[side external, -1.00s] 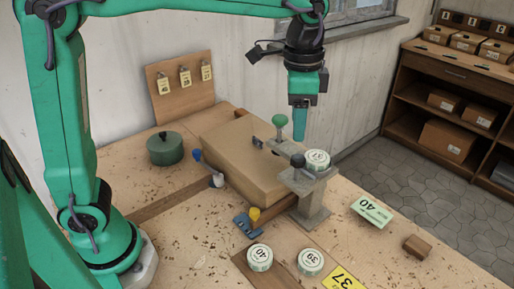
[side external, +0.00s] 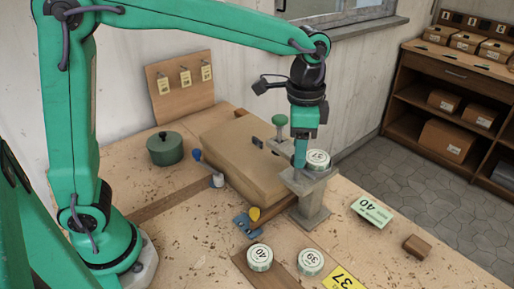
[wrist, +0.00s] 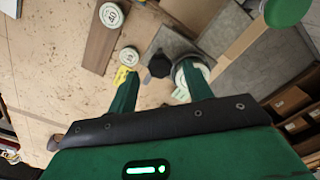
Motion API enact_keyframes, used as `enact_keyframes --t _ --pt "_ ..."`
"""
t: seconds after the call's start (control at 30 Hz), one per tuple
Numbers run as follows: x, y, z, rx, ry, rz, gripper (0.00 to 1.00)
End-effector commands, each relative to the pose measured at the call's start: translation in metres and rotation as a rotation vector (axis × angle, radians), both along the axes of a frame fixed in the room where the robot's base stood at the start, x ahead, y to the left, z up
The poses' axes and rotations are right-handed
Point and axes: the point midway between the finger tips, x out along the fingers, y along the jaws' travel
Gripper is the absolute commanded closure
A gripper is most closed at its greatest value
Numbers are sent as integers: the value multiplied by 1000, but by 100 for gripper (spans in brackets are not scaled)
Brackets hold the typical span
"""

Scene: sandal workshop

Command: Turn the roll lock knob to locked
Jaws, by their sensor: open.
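A dark faceted knob (wrist: 159,66), which looks like the roll lock knob, sits on a grey metal stand (side external: 312,205) at the right of the tan block. In the wrist view it shows between the two fingers of my open gripper (wrist: 159,78), with a gap on each side. In the side external view my gripper (side external: 300,160) points straight down at the stand and hides the knob. I cannot tell the knob's turn position or whether the fingertips are level with it.
A round piece marked 37 (side external: 318,158) stands close beside my gripper on the stand. A green knob (side external: 279,120) rises behind, and a yellow knob (side external: 254,214) is in front. The tan block (side external: 235,150) lies left. Round pieces (side external: 260,256) lie on the front bench.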

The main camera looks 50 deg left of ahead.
Motion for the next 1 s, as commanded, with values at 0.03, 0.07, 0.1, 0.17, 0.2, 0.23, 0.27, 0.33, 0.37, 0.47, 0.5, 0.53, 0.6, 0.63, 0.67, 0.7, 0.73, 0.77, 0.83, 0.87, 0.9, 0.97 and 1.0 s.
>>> enact_keyframes --t 0.03,0.07,0.1,0.17,0.2,0.23,0.27,0.33,0.37,0.47,0.5,0.53,0.6,0.63,0.67,0.7,0.73,0.77,0.83,0.87,0.9,0.97,1.0 --pt "0 0 -6 0 1 0 50" --pt "0 0 -8 1 2 0 50" --pt "0 0 -11 1 2 0 50" --pt "0 0 -14 1 1 0 50" --pt "0 0 -16 0 0 0 50" --pt "0 0 -17 0 0 0 50" --pt "0 0 -18 0 0 0 50" --pt "0 0 -18 -1 -1 0 50" --pt "0 0 -18 -1 -1 0 50" --pt "0 0 -18 -1 -1 0 50" --pt "0 0 -18 -1 -1 0 50" --pt "0 0 -18 -1 -1 0 50" --pt "0 0 -18 -1 -1 0 63" --pt "0 0 -18 -1 -1 0 69" --pt "0 0 -18 -1 -1 0 75" --pt "0 0 -18 -1 -1 0 83" --pt "0 0 -18 -1 -1 0 89" --pt "0 0 -18 -1 -1 0 94" --pt "0 0 -18 -1 -1 0 94" --pt "0 0 -18 -1 -1 1 94" --pt "0 0 -18 -1 -1 2 94" --pt "0 0 -18 -1 -1 6 94" --pt "0 0 -18 -1 -1 10 94"
